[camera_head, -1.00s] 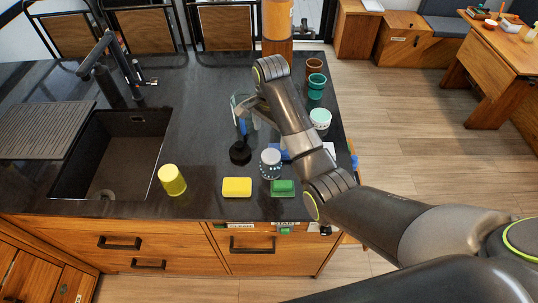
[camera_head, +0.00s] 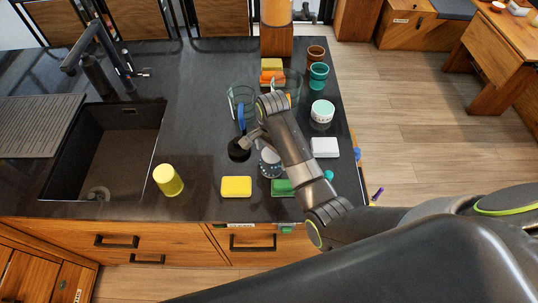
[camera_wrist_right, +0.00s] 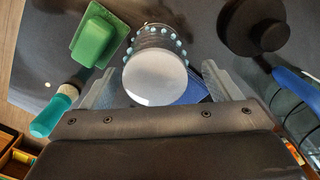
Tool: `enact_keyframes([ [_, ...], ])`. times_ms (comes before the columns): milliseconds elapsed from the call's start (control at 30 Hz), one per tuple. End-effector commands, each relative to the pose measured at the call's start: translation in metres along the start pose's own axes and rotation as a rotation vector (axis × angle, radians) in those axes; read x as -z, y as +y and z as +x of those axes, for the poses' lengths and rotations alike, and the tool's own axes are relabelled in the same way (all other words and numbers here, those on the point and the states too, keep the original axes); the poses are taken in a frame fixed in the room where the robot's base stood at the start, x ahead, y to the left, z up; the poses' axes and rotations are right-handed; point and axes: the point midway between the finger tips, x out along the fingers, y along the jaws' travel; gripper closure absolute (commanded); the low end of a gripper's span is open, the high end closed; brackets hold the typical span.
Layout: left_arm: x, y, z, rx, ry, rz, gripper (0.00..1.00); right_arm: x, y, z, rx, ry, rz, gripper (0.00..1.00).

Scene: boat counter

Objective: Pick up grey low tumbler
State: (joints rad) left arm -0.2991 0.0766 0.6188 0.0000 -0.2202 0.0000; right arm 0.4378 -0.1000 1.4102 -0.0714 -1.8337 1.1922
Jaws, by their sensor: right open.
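The grey low tumbler (camera_head: 268,163) stands on the dark counter, partly hidden behind my right arm in the head view. In the right wrist view the tumbler (camera_wrist_right: 155,75) shows a plain pale grey round end and a band of small pale-teal beads. My right gripper (camera_head: 257,141) is open and empty at the tumbler's far side in the head view. In the wrist view its two fingers (camera_wrist_right: 158,84) lie on either side of the tumbler, with visible gaps; I cannot tell their height against it. My left gripper is not in view.
Close by are a black round object (camera_head: 239,150), a yellow sponge (camera_head: 236,187), a green block (camera_head: 282,188) and a teal-handled brush (camera_wrist_right: 52,112). A glass holder with a blue brush (camera_head: 241,117) stands behind. A yellow cylinder (camera_head: 168,180) stands near the sink (camera_head: 105,150).

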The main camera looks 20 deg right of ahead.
Motion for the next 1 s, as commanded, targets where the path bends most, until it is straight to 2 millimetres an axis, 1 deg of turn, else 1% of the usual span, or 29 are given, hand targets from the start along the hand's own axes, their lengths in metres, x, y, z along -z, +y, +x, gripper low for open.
enact_keyframes([
  [100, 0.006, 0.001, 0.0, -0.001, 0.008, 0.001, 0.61, 0.0, 0.0, 0.0, 0.0, -0.001, 0.0, 0.16],
  [167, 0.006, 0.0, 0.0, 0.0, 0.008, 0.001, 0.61, 0.0, 0.0, 0.0, 0.0, -0.001, 0.0, 0.16],
  [200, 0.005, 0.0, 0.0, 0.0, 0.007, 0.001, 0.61, 0.0, 0.0, 0.0, 0.0, -0.001, 0.0, 0.19],
  [400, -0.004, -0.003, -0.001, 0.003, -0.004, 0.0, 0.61, 0.0, 0.0, 0.0, 0.0, 0.0, 0.0, 0.45],
  [600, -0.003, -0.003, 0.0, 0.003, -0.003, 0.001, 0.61, 0.0, 0.0, 0.0, 0.0, 0.0, 0.0, 0.71],
  [633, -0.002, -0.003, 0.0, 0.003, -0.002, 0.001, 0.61, 0.0, 0.0, 0.0, 0.001, 0.0, 0.0, 0.72],
  [667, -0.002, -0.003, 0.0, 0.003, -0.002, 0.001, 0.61, 0.0, 0.0, 0.0, 0.001, 0.0, 0.0, 0.77],
  [867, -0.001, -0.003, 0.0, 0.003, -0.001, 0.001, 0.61, 0.0, -0.001, -0.002, 0.0, 0.0, -0.001, 0.77],
  [967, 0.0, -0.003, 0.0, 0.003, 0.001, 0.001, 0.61, 0.001, -0.007, -0.011, 0.002, 0.001, -0.005, 0.77],
  [1000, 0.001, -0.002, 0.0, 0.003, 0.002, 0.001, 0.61, 0.002, -0.011, -0.017, 0.003, 0.002, -0.008, 0.77],
])
